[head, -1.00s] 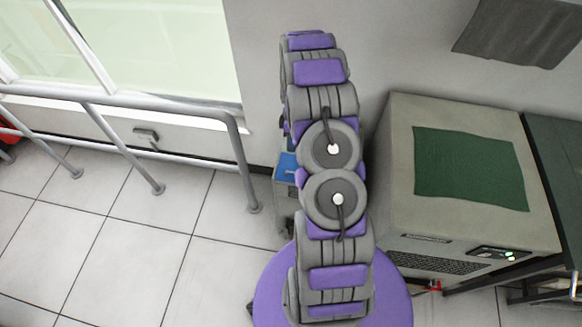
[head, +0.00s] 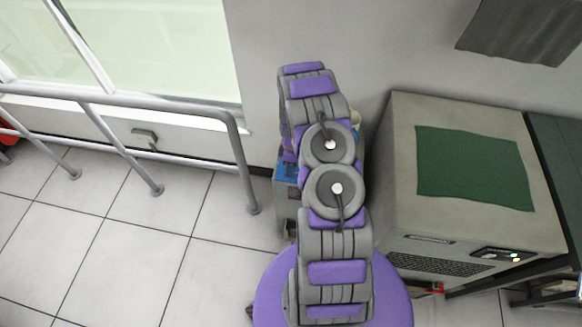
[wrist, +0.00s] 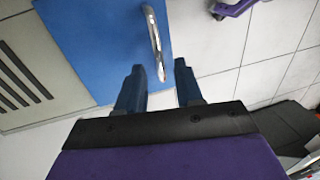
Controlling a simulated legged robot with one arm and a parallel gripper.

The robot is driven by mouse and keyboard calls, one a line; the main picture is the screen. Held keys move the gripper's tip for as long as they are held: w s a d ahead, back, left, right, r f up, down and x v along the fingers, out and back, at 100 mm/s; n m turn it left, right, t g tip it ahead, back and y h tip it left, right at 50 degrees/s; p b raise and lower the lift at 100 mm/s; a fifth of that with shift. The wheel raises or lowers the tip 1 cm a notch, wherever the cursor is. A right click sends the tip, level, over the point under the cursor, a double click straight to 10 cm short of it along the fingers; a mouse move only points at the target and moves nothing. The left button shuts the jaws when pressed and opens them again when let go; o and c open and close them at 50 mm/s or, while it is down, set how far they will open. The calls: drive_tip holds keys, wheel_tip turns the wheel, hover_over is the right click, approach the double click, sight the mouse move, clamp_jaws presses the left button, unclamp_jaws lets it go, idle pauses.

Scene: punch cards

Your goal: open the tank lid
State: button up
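In the wrist view, the blue tank lid (wrist: 95,45) fills the upper left, and it looks closed. A shiny metal handle (wrist: 154,40) stands along its right edge. My gripper (wrist: 158,66) is open, with its two dark blue fingers apart. The near end of the handle shows between the fingers, with no visible contact; I cannot tell how deep it sits. In the head view, a small part of the blue lid (head: 287,168) and the grey tank (head: 285,201) show behind my arm. My gripper is hidden there.
A large grey cabinet (head: 397,180) with a green sheet on top stands right of my arm. A metal railing (head: 240,165) runs along the window on the left. The tiled floor (head: 130,255) at left is clear. A slotted grey panel (wrist: 35,70) shows in the wrist view.

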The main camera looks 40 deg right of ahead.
drive_tip(key=shift+c, duration=0.3)
clamp_jaws()
idle(1.1)
